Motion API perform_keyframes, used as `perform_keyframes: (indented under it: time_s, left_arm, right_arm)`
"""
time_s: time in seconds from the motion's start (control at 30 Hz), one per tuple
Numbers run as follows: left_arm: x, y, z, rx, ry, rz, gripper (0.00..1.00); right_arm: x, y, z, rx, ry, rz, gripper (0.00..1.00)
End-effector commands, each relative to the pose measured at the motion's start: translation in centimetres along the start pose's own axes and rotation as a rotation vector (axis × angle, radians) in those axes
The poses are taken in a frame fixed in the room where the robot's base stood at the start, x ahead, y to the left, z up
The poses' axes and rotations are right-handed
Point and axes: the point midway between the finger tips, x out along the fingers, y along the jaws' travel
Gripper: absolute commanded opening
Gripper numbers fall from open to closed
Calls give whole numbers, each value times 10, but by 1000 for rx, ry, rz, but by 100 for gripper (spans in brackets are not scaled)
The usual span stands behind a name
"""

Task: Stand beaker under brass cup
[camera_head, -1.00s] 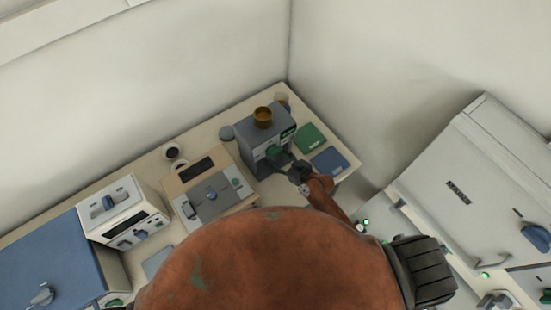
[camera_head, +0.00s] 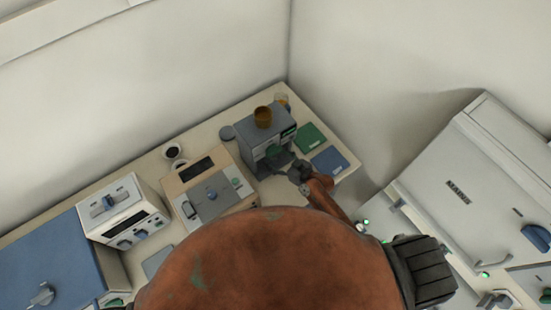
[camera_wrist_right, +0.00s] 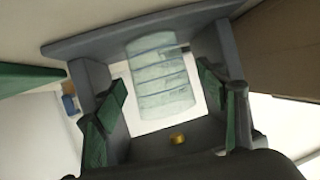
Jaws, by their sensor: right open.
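The brass cup (camera_head: 263,117) sits on top of a grey machine (camera_head: 256,140) near the back corner of the counter. My right gripper (camera_head: 276,164) is at the front of this machine, below and to the right of the cup. Gaps show between pads and beaker. A small brass-coloured piece (camera_wrist_right: 177,138) shows near the gripper's base. The beaker is hidden in the head view. My left gripper is out of view.
Green (camera_head: 310,139) and blue (camera_head: 329,161) mats lie right of the machine. A beige device (camera_head: 212,190) and a white box (camera_head: 122,212) stand to its left. Walls close in the corner.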

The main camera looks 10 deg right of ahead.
Motion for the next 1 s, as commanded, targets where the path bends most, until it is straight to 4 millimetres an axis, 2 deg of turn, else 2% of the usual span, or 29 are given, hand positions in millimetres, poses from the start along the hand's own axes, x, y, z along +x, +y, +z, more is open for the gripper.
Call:
perform_keyframes:
  time_s: [0.5,0.7,1.0]
  left_arm:
    - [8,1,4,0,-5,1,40]
    - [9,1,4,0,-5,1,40]
    - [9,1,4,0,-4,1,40]
  right_arm:
    - [-100,0,1,-2,-1,-1,66]
    - [-118,0,0,-1,0,-1,66]
    - [-120,0,-1,0,1,-1,66]
